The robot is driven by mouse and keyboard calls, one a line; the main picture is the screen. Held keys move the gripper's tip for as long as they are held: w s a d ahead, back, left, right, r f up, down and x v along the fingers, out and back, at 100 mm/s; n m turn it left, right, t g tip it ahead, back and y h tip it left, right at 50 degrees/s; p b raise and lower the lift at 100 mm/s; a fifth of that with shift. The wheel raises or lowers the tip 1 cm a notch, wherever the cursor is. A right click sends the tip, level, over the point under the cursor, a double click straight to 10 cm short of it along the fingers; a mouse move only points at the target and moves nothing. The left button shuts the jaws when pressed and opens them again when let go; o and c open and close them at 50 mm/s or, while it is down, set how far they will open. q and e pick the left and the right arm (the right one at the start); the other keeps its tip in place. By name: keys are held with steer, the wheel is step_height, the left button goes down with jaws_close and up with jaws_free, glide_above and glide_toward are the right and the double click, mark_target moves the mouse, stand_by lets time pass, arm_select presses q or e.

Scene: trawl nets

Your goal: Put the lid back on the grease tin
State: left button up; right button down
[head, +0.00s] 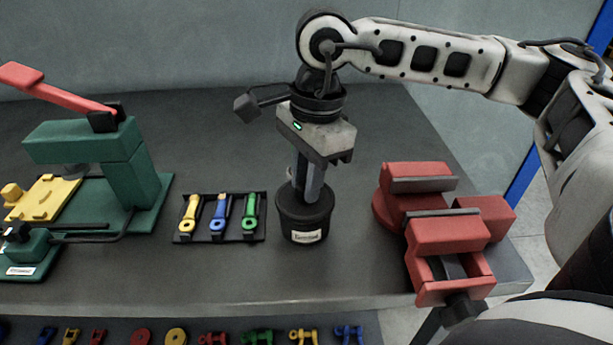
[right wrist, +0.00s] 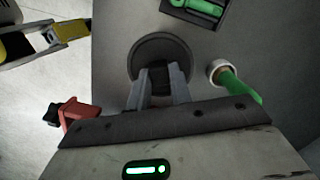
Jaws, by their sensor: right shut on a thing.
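The grease tin (head: 303,228) is a black round tin with a pale label, upright on the grey bench in the head view. My right gripper (head: 304,185) points down right over its top. In the right wrist view my right gripper (right wrist: 158,92) is shut on a dark knob in the middle of the dark round lid (right wrist: 150,48). The lid is lined up over the tin's top; I cannot tell whether it rests fully on the rim. The tin's body is hidden under the lid in that view.
A red vise (head: 440,235) stands close on the right. A black tray (head: 218,235) with yellow, blue and green pieces lies left of the tin. A green press (head: 110,160) stands further left. A green-handled item (right wrist: 238,86) stands near the lid in the wrist view.

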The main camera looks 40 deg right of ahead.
steer(key=shift+f+b, duration=0.2)
steer(key=shift+b, duration=0.45)
stand_by(0.9)
stand_by(0.4)
steer(key=c, duration=0.7)
jaws_free()
steer(key=shift+r, duration=0.1)
steer(key=shift+r+p, duration=1.2)
steer(key=shift+r, duration=0.6)
steer(key=shift+r+p, duration=0.95)
steer(key=shift+r, duration=0.7)
steer(key=shift+c, duration=0.3)
